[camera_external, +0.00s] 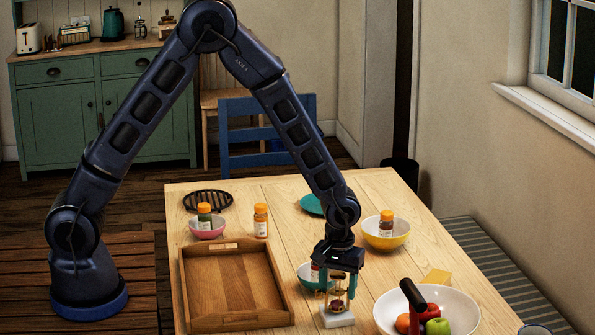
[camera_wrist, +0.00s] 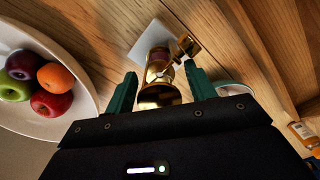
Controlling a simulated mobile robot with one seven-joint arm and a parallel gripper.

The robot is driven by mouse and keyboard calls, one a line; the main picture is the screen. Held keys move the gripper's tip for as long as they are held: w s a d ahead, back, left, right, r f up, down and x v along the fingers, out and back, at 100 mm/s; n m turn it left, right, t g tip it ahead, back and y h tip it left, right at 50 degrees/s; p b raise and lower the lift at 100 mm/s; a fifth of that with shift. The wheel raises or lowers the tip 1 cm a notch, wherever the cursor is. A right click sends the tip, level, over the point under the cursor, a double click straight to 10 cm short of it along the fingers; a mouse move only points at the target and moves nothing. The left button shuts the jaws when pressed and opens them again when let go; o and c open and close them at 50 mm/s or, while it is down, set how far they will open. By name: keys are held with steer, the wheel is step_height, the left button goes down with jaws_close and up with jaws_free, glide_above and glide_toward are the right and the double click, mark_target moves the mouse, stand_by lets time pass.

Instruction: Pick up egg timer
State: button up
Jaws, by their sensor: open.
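The egg timer (camera_external: 337,299) looks like a small brass-framed hourglass with reddish-brown contents. It stands upright on a white square base (camera_external: 337,318) near the front of the table. In the wrist view the brass egg timer (camera_wrist: 160,72) lies between the two green fingers, with the white base (camera_wrist: 150,38) beyond it. My gripper (camera_external: 340,284) is above and around the timer, pointing down. In the wrist view my gripper (camera_wrist: 161,86) is open, with a finger on either side of the timer and gaps visible. Part of the timer is hidden by the fingers.
A white bowl (camera_external: 461,308) with fruit is close on the right. A wooden tray (camera_external: 186,299) is on the left. A teal bowl (camera_external: 306,273) with a bottle sits just behind my gripper. A yellow bowl (camera_external: 390,241) and pink bowl (camera_external: 207,232) stand farther back.

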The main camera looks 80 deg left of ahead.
steer(key=shift+f, duration=0.8)
jaws_close()
steer(key=shift+r, duration=0.1)
